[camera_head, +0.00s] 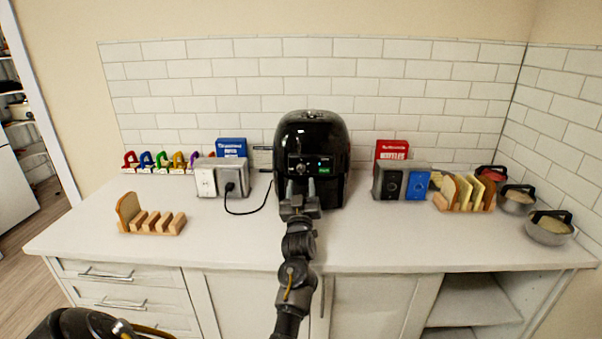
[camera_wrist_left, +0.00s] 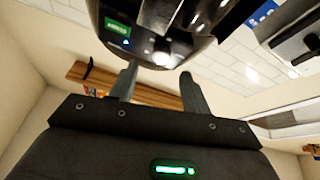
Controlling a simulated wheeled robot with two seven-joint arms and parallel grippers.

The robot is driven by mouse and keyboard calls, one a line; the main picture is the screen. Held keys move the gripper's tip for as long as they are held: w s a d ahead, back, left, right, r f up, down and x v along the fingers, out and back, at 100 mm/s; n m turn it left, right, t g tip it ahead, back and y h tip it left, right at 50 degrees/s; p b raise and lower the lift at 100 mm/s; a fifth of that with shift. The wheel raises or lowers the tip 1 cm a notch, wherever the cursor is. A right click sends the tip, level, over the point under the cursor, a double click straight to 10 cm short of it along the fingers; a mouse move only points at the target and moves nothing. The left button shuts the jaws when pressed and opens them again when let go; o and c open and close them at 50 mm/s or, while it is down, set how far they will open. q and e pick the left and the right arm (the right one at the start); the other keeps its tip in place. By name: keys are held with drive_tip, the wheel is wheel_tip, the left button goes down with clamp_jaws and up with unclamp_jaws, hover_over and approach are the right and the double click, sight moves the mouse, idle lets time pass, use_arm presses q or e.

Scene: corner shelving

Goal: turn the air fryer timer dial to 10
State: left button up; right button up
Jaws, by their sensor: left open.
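The black air fryer (camera_head: 318,135) stands upright on the counter against the tiled wall. Its front panel has a small round dial (camera_head: 300,168) on the left and a lit green display (camera_head: 325,169) on the right. My left gripper (camera_head: 299,187) is in front of the panel, just below the dial, with its fingers open and apart. In the left wrist view, the gripper (camera_wrist_left: 158,85) shows open and empty, with the air fryer (camera_wrist_left: 150,48) and its green display (camera_wrist_left: 117,29) beyond the fingertips. The dial's number marks are too small to read. My right gripper does not show.
A second box (camera_head: 400,184) stands to the right, beside sliced bread in a rack (camera_head: 464,194) and lidded bowls (camera_head: 549,229). A wooden rack (camera_head: 155,222) sits front left.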

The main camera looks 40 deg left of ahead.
sight(301, 169)
use_arm(q)
drive_tip(key=shift+p+x, duration=0.45)
drive_tip(key=shift+x, duration=1.95)
drive_tip(key=c, duration=1)
